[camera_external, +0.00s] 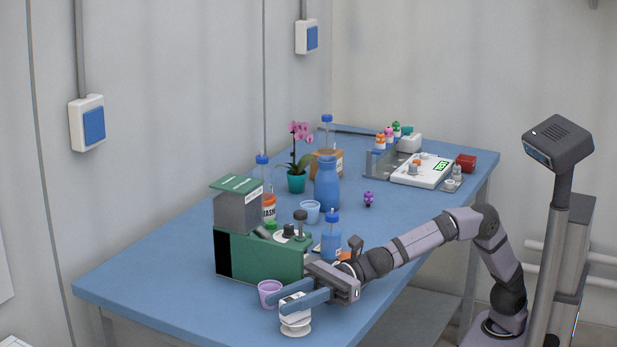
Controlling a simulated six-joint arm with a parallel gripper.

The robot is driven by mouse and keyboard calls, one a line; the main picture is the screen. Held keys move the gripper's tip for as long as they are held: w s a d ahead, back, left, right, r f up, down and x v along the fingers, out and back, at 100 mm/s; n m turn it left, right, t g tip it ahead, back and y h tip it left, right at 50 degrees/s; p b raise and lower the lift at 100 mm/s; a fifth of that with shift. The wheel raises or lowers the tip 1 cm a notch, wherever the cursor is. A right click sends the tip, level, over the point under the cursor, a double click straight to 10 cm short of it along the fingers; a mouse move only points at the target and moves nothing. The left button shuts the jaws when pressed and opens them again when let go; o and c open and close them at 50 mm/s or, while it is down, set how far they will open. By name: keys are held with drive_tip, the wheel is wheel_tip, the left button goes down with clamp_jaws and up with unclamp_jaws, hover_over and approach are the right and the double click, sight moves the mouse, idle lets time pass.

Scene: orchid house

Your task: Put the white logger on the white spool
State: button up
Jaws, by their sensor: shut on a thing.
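The white logger (291,298), a small white block with a dark patch on its face, is between the blue fingers of my gripper (292,299), near the front edge of the table. My gripper is shut on it. The white spool (296,328), a round white piece with a wider base, stands on the table directly below the logger. The near finger hides part of both, so I cannot tell whether the logger touches the spool.
A lilac cup (269,293) stands close to the left of my gripper. A green and grey machine (262,254) stands just behind. A blue-capped bottle (331,238), a blue jug (327,184) and an orchid (297,172) are farther back. The table (165,280) is clear at left.

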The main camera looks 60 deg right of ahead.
drive_tip(key=shift+f, duration=0.1)
drive_tip(key=o, duration=1.1)
drive_tip(key=shift+r, duration=0.2)
drive_tip(key=b+v, duration=0.1)
drive_tip(key=v, duration=1.1)
drive_tip(key=shift+b, duration=0.3)
